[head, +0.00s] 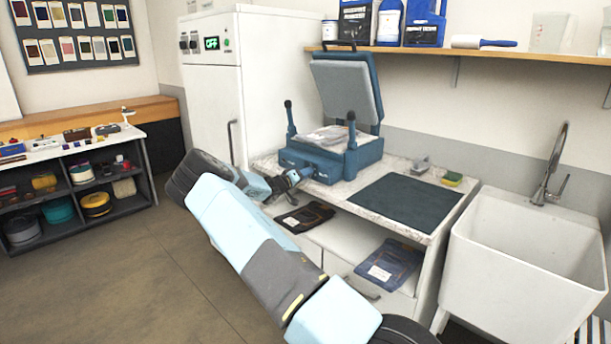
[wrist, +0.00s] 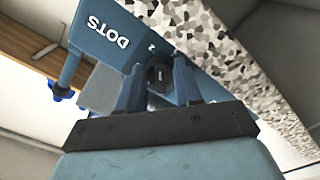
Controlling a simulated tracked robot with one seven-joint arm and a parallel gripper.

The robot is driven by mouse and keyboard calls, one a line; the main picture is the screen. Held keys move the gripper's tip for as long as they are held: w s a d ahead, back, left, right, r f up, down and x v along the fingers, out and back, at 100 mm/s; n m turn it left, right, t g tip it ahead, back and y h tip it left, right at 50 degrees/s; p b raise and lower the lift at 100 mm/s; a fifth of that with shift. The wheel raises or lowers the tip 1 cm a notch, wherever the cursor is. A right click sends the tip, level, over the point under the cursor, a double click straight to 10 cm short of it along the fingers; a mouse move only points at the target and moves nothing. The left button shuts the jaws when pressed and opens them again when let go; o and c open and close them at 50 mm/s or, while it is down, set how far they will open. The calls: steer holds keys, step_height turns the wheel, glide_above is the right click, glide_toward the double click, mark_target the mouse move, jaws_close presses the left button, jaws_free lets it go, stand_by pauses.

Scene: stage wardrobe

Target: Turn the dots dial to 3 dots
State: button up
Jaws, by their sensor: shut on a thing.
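The blue heat press (head: 335,158) stands on the counter with its grey upper plate raised. Its front panel with the white word DOTS (wrist: 108,31) fills the upper part of the wrist view. The dark dots dial (wrist: 158,72) sits below a small white mark that looks like a 2. My gripper (wrist: 159,80) has one finger on each side of the dial and is shut on it. In the head view my gripper (head: 290,180) reaches the front of the press. The dial is not clear there, and its pointer is hard to read.
The speckled countertop (head: 345,184) runs close beside the fingers. A dark mat (head: 405,204), a sponge (head: 452,178) and a white sink (head: 530,275) lie to the right. A white cabinet (head: 210,85) with a display reading OFF stands left. Dark folded packets rest on the lower shelf.

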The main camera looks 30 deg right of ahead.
steer(key=m, duration=0.5)
steer(key=shift+w+a+f, duration=0.1)
steer(key=shift+a+f, duration=0.05)
steer(key=shift+f, duration=0.15)
steer(key=m, duration=0.3)
steer(key=shift+w+m, duration=0.1)
steer(key=shift+m, duration=0.2)
steer(key=shift+r+m, duration=0.1)
steer(key=shift+m, duration=0.4)
steer(key=shift+r, duration=0.1)
steer(key=o, duration=1)
steer(key=v, duration=1.3)
steer(key=shift+a, duration=0.35)
steer(key=shift+d, duration=0.1)
